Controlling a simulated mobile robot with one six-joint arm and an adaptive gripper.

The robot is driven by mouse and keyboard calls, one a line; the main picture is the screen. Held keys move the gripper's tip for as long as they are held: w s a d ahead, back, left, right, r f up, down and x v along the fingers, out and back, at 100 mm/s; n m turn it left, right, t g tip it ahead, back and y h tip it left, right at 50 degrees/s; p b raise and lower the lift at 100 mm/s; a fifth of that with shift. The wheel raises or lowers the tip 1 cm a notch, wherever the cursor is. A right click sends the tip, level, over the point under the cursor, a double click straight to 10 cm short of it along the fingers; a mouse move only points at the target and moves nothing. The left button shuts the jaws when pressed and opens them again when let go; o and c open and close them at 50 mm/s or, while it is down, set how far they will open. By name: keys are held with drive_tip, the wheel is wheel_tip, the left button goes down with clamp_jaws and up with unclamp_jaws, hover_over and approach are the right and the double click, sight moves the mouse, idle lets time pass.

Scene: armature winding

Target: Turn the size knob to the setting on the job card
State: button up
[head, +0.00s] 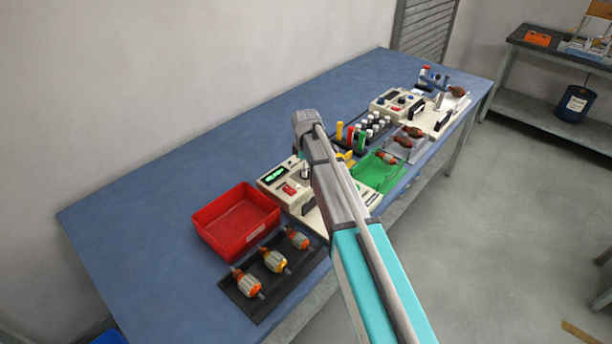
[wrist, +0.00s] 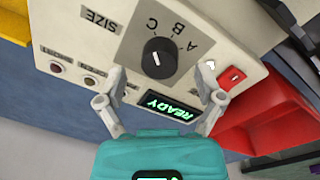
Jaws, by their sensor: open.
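The size knob (wrist: 160,58) is a round black dial on a grey plate of the cream machine panel (wrist: 222,32). It has the label SIZE and the letters A, B and C around it, appearing upside down in the wrist view. A short white mark shows on the knob; I cannot tell surely which letter it points to. A display (wrist: 166,106) beside the knob glows green with READY. My gripper (wrist: 160,73) is open, its fingers apart on either side of the knob area, with nothing between them. The machine (head: 272,178) also shows in the head view, partly behind my arm. I cannot make out a job card.
A red bin (head: 222,240) and a black tray (head: 237,298) with three armatures stand beside the machine. A green mat (head: 368,184) and a rack of coloured pieces lie on the other side. A red switch (wrist: 231,79) is near one finger.

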drive_tip(key=shift+f+b, duration=0.7)
drive_tip(key=shift+f, duration=0.25)
drive_tip(key=c, duration=1.2)
drive_tip(key=shift+o, duration=0.2)
